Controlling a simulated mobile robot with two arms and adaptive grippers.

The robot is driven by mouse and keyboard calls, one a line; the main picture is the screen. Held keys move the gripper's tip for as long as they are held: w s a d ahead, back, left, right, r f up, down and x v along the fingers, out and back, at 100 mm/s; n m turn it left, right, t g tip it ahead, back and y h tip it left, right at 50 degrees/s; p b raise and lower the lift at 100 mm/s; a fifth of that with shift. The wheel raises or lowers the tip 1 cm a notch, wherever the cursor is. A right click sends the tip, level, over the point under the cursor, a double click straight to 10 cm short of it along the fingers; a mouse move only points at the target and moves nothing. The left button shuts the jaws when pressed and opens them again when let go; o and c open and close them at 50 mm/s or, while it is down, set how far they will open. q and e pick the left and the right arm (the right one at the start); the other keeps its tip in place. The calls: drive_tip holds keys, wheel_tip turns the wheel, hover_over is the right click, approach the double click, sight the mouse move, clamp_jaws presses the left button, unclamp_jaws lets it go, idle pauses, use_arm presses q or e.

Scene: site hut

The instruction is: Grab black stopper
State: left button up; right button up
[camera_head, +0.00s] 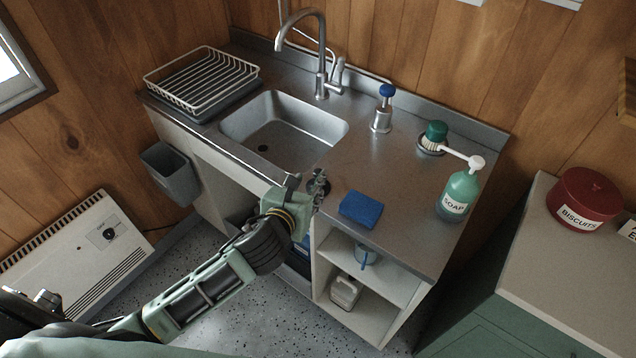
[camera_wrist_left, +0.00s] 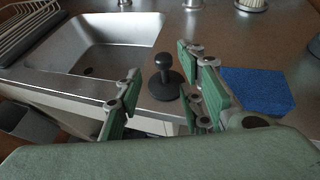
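The black stopper (camera_wrist_left: 165,82) stands upright on the steel counter, just right of the sink's near right corner. It has a round knob on a stem and a wide round base. My left gripper (camera_wrist_left: 160,98) is open, with green-padded fingers spread to either side of the stopper in the left wrist view. The stopper appears between and beyond them, and I see no contact. In the head view, my left gripper (camera_head: 318,187) is over the counter's front edge and mostly hides the stopper. My right gripper is not in view.
The sink (camera_head: 285,130) lies left of the gripper. A blue sponge (camera_head: 361,209) lies close on its right. A soap bottle (camera_head: 460,187), a dish brush (camera_head: 438,140) and a blue-topped dispenser (camera_head: 383,108) stand farther off. The counter between them is clear.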

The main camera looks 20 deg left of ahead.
use_arm(q)
drive_tip(key=x, duration=0.5)
drive_tip(key=shift+d+f+p, duration=0.15)
drive_tip(key=shift+f+p, duration=0.1)
drive_tip(key=shift+p, duration=0.1)
drive_tip(key=shift+s, duration=0.1)
clamp_jaws()
